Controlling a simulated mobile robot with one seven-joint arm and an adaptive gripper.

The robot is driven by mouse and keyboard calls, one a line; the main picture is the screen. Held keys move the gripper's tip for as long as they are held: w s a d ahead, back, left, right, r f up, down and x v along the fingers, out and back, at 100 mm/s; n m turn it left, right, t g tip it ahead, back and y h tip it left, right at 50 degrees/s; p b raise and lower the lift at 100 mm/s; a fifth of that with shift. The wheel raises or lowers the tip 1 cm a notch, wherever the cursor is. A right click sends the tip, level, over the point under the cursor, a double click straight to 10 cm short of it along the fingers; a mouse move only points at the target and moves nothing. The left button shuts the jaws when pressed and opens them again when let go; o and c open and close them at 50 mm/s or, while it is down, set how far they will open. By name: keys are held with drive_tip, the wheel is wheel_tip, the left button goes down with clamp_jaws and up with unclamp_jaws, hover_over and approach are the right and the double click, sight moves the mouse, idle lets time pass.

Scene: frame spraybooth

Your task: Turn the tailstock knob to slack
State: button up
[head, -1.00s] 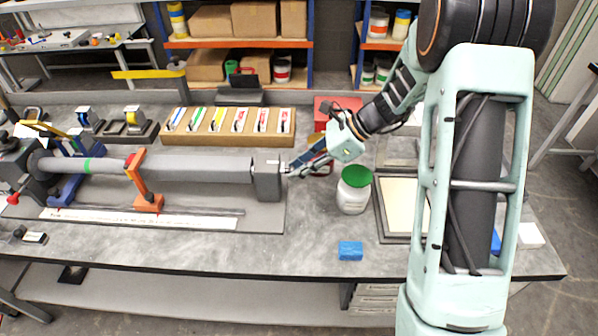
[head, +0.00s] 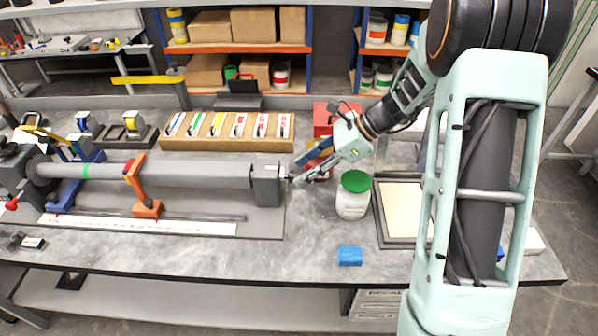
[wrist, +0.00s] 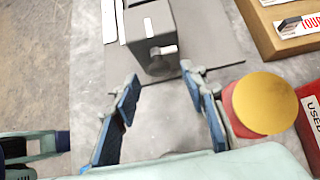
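The tailstock (head: 267,186) is a grey block at the right end of the long grey shaft. Its knob (head: 289,178) is a small dark piece on the right face, partly hidden by my fingers in the head view.
A white jar with a green lid (head: 354,196) stands right of my gripper. A yellow disc on a red body (wrist: 266,104) is close beside the right finger. A red box (wrist: 311,112) is beyond it. A wooden rack (head: 228,143) stands behind; a blue block (head: 350,256) lies in front.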

drive_tip(key=v, duration=0.9)
drive_tip(key=shift+d+r, duration=0.25)
